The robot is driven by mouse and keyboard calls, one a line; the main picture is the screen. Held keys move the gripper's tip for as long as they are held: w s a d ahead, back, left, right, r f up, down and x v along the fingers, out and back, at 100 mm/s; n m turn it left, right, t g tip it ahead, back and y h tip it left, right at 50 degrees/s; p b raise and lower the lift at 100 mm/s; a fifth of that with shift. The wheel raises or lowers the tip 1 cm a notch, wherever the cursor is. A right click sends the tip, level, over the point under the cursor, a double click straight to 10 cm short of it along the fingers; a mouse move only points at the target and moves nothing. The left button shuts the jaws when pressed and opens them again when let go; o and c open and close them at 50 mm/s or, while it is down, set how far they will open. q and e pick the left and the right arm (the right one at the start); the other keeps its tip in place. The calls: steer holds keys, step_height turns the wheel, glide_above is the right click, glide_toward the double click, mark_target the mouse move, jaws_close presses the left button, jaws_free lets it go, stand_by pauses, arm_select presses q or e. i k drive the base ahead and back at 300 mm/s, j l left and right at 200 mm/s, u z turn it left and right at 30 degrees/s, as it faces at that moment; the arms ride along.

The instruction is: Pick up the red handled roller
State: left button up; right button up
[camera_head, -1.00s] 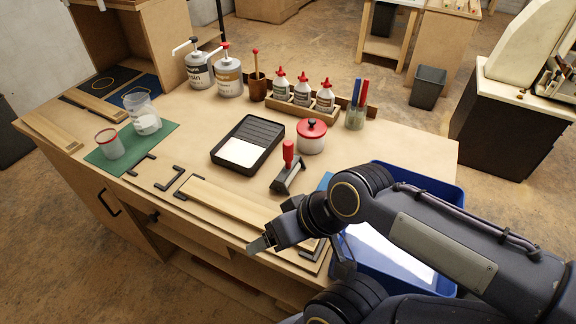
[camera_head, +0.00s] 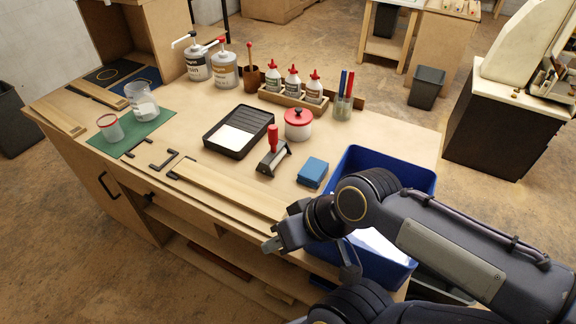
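The red handled roller (camera_head: 273,152) stands on the workbench, its red handle pointing up and its dark frame and roller resting on the wood. It is right of the black paint tray and in front of the red-lidded pot. My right gripper (camera_head: 270,246) is over the front edge of the bench, nearer than the roller and apart from it. Its fingertips are small and seen from the side, so I cannot tell whether they are open. Nothing shows held in it. My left gripper is not in view.
A black tray (camera_head: 238,131) with white contents, a red-lidded pot (camera_head: 298,126) and a blue block (camera_head: 312,172) surround the roller. Wooden strips (camera_head: 228,188) lie along the front. A blue bin (camera_head: 388,172) is at the right, partly behind my arm. Glue bottles (camera_head: 293,83) stand behind.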

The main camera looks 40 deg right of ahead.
mark_target(279, 148)
steer(key=k+z, duration=0.35)
steer(key=k+l+z, duration=0.15)
steer(key=z, duration=0.2)
steer(key=k+l+z, duration=0.35)
steer(key=i+j+z, duration=0.3)
steer(key=j, duration=0.3)
steer(key=i+j+z, duration=0.25)
steer(key=j, duration=0.4)
steer(key=i+j+z, duration=0.15)
steer(key=j, duration=0.2)
steer(key=i+j, duration=0.15)
steer(key=j, duration=0.2)
steer(key=i+j, duration=0.15)
steer(key=j, duration=0.25)
steer(key=i+j, duration=0.15)
steer(key=j, duration=0.2)
steer(key=i+j, duration=0.1)
steer(key=j, duration=0.25)
